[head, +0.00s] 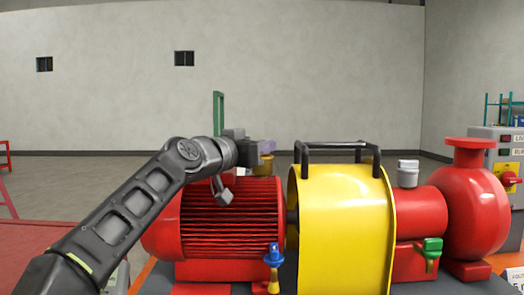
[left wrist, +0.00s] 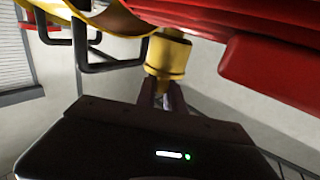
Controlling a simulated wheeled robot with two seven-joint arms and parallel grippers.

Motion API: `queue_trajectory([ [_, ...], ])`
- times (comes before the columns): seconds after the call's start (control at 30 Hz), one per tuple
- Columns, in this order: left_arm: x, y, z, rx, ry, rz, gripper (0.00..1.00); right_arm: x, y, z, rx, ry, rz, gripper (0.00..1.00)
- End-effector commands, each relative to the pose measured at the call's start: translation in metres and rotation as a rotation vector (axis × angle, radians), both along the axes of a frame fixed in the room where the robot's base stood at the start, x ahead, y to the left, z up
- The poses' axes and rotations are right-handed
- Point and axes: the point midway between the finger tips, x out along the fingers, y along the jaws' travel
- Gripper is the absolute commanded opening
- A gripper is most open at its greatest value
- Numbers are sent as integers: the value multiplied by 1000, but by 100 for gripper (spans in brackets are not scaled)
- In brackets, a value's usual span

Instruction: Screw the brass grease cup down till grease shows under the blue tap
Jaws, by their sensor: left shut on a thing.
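The brass grease cup (head: 264,167) stands on top of the red motor (head: 232,225), partly hidden by my left gripper (head: 266,147). In the left wrist view the brass cup (left wrist: 167,58) is at the upper middle, and my left gripper's fingers (left wrist: 163,95) are shut on it. The blue tap (head: 274,250) stands on a small brass body at the motor's front right, upright and apart from my gripper. At this size I cannot make out any grease under it. My right gripper is not in view.
A yellow guard (head: 342,235) with black handles (head: 338,148) stands right of the motor. Beyond it are a grey-capped cup (head: 408,172), a green tap (head: 431,250) and a red pump (head: 472,215). A control box (head: 505,160) is at the far right.

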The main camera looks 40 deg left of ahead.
Motion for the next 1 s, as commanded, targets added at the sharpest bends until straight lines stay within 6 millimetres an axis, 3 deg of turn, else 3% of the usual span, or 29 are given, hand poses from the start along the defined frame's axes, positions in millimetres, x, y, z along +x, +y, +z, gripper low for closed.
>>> queue_trajectory([
  [0.1,0,1,2,0,-4,2,0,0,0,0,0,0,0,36],
  [0.13,0,1,2,0,-4,2,15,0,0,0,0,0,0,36],
  [0.37,0,0,1,0,-3,2,34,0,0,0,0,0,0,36],
  [0.73,-6,0,2,0,-5,2,35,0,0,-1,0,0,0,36],
  [1.0,-45,-1,1,-1,-5,2,35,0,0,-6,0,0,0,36],
])
